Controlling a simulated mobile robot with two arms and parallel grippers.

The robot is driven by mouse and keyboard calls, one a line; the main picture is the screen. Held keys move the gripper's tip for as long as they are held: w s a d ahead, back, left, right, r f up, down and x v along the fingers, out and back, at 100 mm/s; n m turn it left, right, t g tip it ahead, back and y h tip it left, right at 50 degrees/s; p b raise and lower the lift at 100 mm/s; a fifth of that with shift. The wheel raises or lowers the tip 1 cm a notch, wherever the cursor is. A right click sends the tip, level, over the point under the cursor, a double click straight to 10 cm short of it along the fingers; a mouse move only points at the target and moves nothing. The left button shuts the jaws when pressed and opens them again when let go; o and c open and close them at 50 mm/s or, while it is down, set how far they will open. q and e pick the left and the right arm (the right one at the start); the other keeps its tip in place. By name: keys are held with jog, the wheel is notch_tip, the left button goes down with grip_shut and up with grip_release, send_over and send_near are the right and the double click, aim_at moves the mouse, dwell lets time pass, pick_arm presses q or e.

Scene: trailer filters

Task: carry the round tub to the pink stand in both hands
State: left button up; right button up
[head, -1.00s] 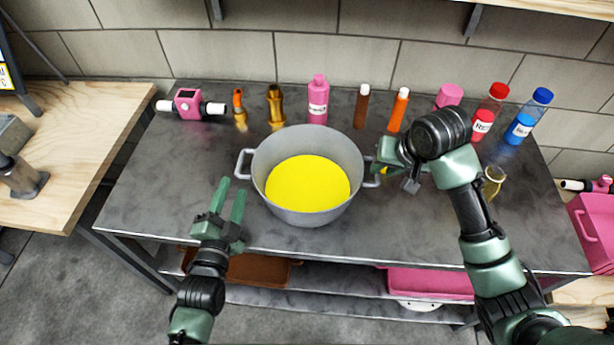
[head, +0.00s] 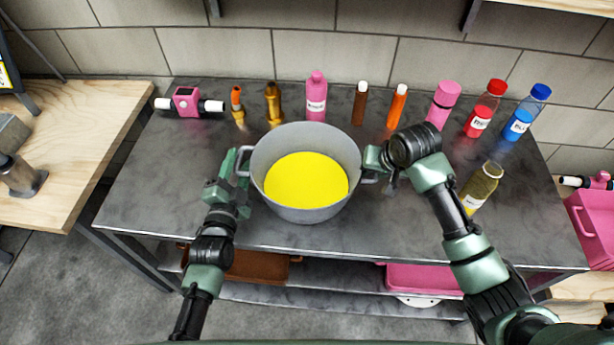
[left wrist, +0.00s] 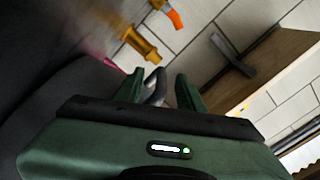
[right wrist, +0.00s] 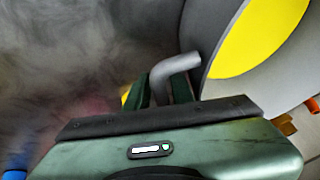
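The round tub (head: 300,214) is a grey pot with yellow contents and a handle on each side, upright on the dark metal table (head: 150,200). My left gripper (head: 238,172) is at its left handle. In the left wrist view, this handle (left wrist: 155,86) lies between the open fingers, with a gap beside it. My right gripper (head: 374,165) is at the right handle. I cannot make out a pink stand.
Behind the tub stand a pink bottle (head: 316,98), brown and orange bottles, and red (head: 484,110) and blue-capped (head: 526,113) bottles. A yellowish jar (head: 481,187) is near my right arm. A pink crate (head: 594,225) is at the right. A wooden table (head: 90,130) is at the left.

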pick_arm(q)
jog(key=c, duration=0.3)
pick_arm(e)
jog(key=shift+c, duration=1.4)
pick_arm(q)
grip_shut()
pick_arm(e)
grip_shut()
pick_arm(q)
jog(key=shift+a, duration=0.15)
pick_arm(e)
jog(key=shift+w+d, duration=0.1)
jog(key=shift+d, duration=0.1)
